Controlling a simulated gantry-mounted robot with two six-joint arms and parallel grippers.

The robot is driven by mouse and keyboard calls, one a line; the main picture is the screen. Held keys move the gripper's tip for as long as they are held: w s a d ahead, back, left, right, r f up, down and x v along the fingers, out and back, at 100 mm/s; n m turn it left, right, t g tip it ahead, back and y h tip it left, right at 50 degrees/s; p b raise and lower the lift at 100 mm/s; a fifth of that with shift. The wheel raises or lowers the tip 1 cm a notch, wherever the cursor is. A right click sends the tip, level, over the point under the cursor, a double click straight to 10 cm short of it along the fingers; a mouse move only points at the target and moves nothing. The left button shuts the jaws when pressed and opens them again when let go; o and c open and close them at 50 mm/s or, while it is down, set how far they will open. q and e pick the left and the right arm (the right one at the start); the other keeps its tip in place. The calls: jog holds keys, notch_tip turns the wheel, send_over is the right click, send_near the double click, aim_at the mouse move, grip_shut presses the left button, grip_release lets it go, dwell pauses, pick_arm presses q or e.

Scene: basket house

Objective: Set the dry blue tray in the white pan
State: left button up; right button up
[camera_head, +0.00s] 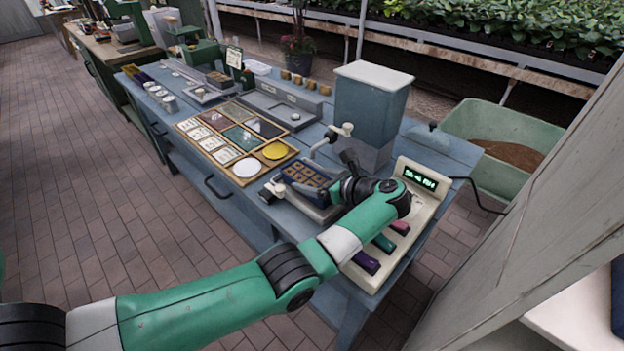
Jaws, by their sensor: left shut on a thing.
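A dark blue tray (303,173) with several tan-brown cells is on the blue workbench, in front of the grey hopper with the white lid. My left gripper (338,189) is at the tray's right end and is shut on it. My wrist and forearm hide the near right part of the tray, so the grip itself is only partly seen. A pale, shallow rim (318,212) shows under the tray's near side. I cannot tell whether it is the white pan, or whether the tray touches it. My right gripper is out of view.
The grey hopper (370,112) stands close behind the tray. A cream console (424,204) with a lit display and coloured keys stands to the right. A wooden rack (262,166) of cards and discs lies to the left. A green bin (510,122) is beyond the bench.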

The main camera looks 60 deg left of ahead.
pick_arm(q)
jog(key=shift+f+b, duration=0.6)
jog(key=shift+b, duration=0.1)
dwell(0.7)
jog(key=o, duration=1.2)
jog(key=shift+o, duration=0.2)
jog(key=shift+r, duration=0.1)
jog(key=shift+r+p, duration=2.45)
jog(key=shift+r, duration=1.5)
